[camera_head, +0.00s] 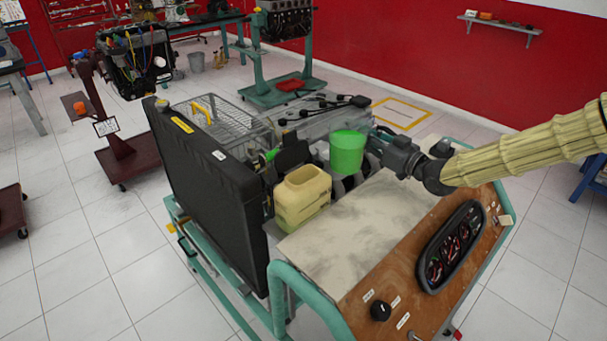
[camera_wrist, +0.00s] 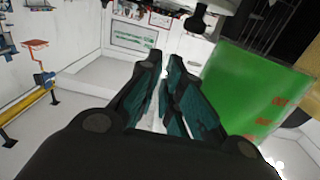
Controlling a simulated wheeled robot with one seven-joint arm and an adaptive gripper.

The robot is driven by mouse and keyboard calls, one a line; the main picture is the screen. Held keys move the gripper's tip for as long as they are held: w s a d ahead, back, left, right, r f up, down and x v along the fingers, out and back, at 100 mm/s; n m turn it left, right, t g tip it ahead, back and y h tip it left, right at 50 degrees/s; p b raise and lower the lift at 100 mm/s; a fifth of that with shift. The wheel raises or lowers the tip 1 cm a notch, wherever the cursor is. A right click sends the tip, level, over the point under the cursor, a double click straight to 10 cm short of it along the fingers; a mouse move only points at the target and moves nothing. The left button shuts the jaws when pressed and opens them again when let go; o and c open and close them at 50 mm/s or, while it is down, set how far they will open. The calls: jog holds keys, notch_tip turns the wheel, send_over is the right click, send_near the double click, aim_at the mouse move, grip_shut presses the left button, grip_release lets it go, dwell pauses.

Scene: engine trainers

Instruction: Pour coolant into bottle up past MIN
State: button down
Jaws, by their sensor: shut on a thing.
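The coolant bottle (camera_head: 300,208) is a pale yellow, open-topped tank beside the black radiator panel. Small dark marks show on its side, too small to read; the level inside cannot be told. A green jug (camera_head: 347,152) is up and to the right of the bottle, apart from it and looking about upright. It fills the right side of the wrist view (camera_wrist: 255,95), with red markings. My gripper (camera_head: 374,145) is at the jug's right side, shut on it. In the wrist view the fingers (camera_wrist: 163,65) are close together beside the jug; the exact grip is hard to see.
The tall black radiator panel (camera_head: 205,180) stands left of the bottle. A wire basket (camera_head: 215,120) and engine parts lie behind. A bare grey board (camera_head: 350,235) and a wooden gauge panel (camera_head: 420,270) are in front, inside a teal frame.

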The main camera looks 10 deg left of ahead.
aim_at(363, 124)
jog(key=shift+s+a, duration=0.1)
jog(key=r+n, duration=0.1)
jog(key=s+a+r+n, duration=0.1)
jog(key=r+n, duration=0.1)
jog(key=s+r+n+p, duration=0.1)
jog(key=shift+a+r+n, duration=0.2)
jog(key=shift+r+n, duration=0.1)
jog(key=shift+n, duration=0.1)
jog(key=shift+s+a+r+n+p, duration=0.25)
jog(key=shift+r+n, duration=0.1)
jog(key=shift+r, duration=0.35)
jog(key=shift+s+a+r+n+p, duration=0.1)
jog(key=shift+s+r+n+p, duration=0.15)
jog(key=shift+r, duration=0.45)
jog(key=shift+s+a+r+n+p, duration=0.15)
jog(key=shift+s+a+r+n, duration=0.2)
jog(key=shift+r, duration=0.35)
jog(key=shift+r, duration=0.25)
jog(key=shift+s+a+r+n, duration=0.1)
jog(key=shift+s+r+n, duration=0.1)
jog(key=shift+r+n, duration=0.25)
jog(key=shift+s+a+r+n+p, duration=0.2)
jog(key=shift+r+n+p, duration=0.15)
jog(key=shift+r, duration=0.2)
jog(key=shift+s+a+r+n+p, duration=0.15)
jog(key=shift+r+n+p, duration=0.15)
jog(key=shift+r, duration=0.2)
jog(key=shift+s+a+r+n, duration=0.1)
jog(key=shift+s+n, duration=0.15)
jog(key=shift+n, duration=0.3)
